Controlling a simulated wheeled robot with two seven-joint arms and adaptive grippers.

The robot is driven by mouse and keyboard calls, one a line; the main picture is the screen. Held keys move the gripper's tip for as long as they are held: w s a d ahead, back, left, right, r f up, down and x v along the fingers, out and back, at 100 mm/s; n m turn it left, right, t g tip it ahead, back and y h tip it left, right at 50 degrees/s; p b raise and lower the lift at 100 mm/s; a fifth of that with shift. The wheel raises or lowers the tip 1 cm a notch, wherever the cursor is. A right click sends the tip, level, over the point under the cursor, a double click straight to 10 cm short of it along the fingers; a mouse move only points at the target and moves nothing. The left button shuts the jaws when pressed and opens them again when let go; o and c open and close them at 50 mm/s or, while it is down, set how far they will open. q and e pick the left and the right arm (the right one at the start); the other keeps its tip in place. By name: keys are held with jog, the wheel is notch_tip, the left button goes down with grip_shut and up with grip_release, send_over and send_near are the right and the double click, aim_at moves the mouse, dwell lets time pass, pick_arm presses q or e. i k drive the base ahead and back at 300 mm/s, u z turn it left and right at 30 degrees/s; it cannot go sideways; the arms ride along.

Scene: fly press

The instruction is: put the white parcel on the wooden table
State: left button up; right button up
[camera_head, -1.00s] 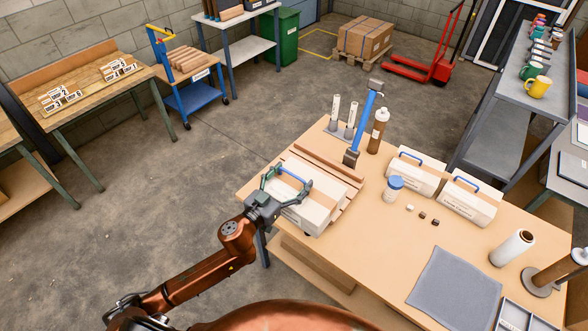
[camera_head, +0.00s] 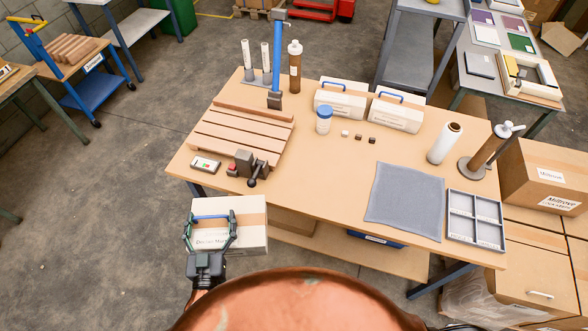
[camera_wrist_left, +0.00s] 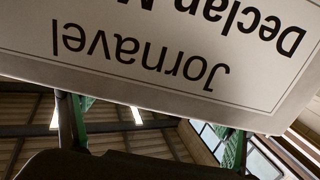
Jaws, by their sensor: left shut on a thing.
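The white parcel (camera_head: 252,211) has a tan band, a blue handle and a printed label. It hangs off the front left edge of the light wooden workbench, above the floor. My left gripper (camera_head: 211,220) is shut on its blue handle, with a green-edged finger on either side. In the left wrist view the parcel's label face (camera_wrist_left: 170,50) fills the top, upside down, reading "Jornavel". A wooden table (camera_head: 14,76) with green legs shows only in part at the left edge. My right gripper is not in view.
The workbench (camera_head: 330,170) carries a slatted board (camera_head: 240,138), a small clamp (camera_head: 246,164), two other white parcels (camera_head: 340,103) with blue handles, a grey mat (camera_head: 405,200) and a divided tray (camera_head: 474,219). A blue trolley (camera_head: 95,88) stands at the back left. Floor on the left is clear.

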aim_at(354, 190)
jog(key=u, duration=2.05)
jog(key=k, duration=1.45)
jog(key=z, duration=2.15)
jog(key=i, duration=0.5)
jog(key=u, duration=0.05)
